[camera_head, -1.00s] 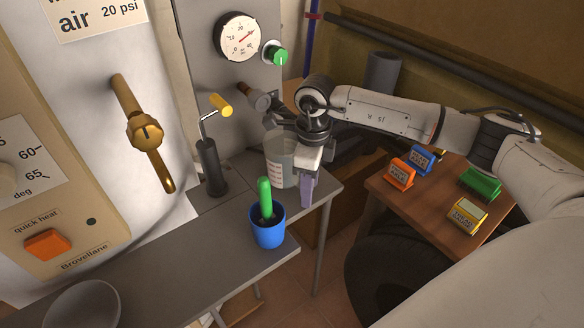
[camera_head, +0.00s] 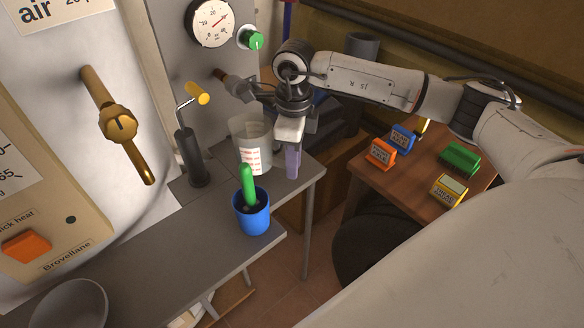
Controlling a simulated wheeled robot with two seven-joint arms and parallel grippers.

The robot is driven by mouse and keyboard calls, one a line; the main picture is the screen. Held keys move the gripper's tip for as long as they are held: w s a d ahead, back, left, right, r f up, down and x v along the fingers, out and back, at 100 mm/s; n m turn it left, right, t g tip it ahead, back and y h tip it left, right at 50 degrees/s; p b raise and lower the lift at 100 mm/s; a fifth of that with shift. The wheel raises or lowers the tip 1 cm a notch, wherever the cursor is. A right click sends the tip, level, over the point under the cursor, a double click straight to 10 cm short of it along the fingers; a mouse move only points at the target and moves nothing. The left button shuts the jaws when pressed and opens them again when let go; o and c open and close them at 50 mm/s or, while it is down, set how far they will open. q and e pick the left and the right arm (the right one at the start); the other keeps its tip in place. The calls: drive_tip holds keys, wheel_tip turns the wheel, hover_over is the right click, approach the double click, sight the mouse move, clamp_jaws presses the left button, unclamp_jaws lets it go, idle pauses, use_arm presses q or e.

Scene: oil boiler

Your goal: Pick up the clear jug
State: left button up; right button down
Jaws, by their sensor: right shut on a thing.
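The clear jug (camera_head: 249,146), with red measuring marks on a white patch, stands upright on the grey bench near the back. My right gripper (camera_head: 291,158) points down at the jug's right side and is shut on it. The grip seems to be on the handle side, but the fingers and wrist hide the exact contact. I cannot tell whether the jug's base is clear of the bench. My left gripper is not in view.
A grey bowl (camera_head: 68,305) sits at the front left. A wooden table (camera_head: 420,190) holds several coloured blocks.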

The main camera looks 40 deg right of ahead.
wheel_tip(320, 180, up, 4)
drive_tip(key=shift+f, duration=0.2)
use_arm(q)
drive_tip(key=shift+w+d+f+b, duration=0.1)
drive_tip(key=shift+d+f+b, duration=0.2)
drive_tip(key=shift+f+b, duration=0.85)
use_arm(e)
drive_tip(key=s+d, duration=0.1)
drive_tip(key=s, duration=1.8)
drive_tip(key=shift+s+d+r+b, duration=0.2)
drive_tip(key=shift+s+d+b, duration=0.05)
drive_tip(key=shift+s+b, duration=0.05)
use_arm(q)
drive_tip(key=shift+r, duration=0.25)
use_arm(e)
drive_tip(key=shift+w, duration=0.1)
